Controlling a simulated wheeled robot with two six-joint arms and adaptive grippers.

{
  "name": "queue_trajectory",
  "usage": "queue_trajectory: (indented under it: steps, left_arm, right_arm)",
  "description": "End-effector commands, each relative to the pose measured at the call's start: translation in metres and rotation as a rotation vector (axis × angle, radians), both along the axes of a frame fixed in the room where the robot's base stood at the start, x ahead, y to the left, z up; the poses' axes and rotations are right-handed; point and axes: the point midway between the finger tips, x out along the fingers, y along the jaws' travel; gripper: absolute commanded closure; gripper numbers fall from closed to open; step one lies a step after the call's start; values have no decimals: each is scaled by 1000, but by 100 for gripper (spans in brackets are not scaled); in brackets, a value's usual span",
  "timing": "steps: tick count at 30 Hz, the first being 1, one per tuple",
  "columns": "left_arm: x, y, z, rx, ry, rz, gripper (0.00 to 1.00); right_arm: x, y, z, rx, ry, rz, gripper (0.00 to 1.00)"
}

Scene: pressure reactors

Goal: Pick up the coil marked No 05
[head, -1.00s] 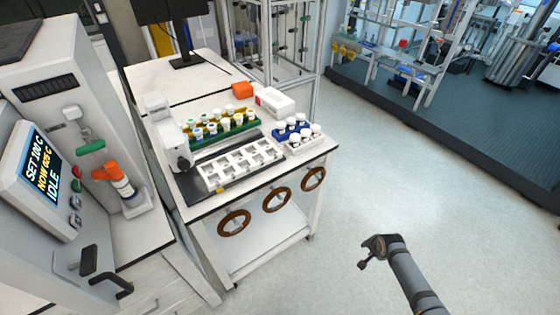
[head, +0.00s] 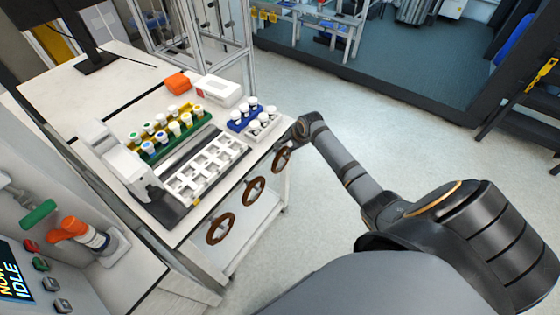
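Three brown ring-shaped coils hang in a row along the front edge of the white table. They are the near coil (head: 209,236), the middle coil (head: 245,198) and the far coil (head: 274,168). No number can be read on any of them, so I cannot tell which is No 05. My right gripper (head: 284,138) is at the table's front right corner, close to the top of the far coil. It is dark and small here. I cannot tell whether it touches that coil or is open or shut. My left gripper is out of view.
A machine with a display (head: 14,268) stands at left. Floor right of the table is clear.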

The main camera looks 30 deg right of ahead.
Motion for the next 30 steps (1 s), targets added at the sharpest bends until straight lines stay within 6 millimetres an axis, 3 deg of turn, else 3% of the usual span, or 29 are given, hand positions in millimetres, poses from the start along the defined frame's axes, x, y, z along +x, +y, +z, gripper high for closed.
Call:
queue_trajectory:
  steps: [5, 12, 20, 26, 30]
  left_arm:
    - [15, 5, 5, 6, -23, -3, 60]
    - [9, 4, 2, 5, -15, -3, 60]
    - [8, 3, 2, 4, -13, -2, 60]
    - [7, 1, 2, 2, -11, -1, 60]
    - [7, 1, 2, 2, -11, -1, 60]
  right_arm:
    - [5, 0, -12, 1, 3, -3, 75]
    - [21, -1, -43, 0, 1, -1, 75]
    - [23, -1, -47, -2, 1, 1, 75]
    - [23, -1, -47, -1, 1, 0, 100]
    - [22, -1, -47, -1, 1, 0, 100]
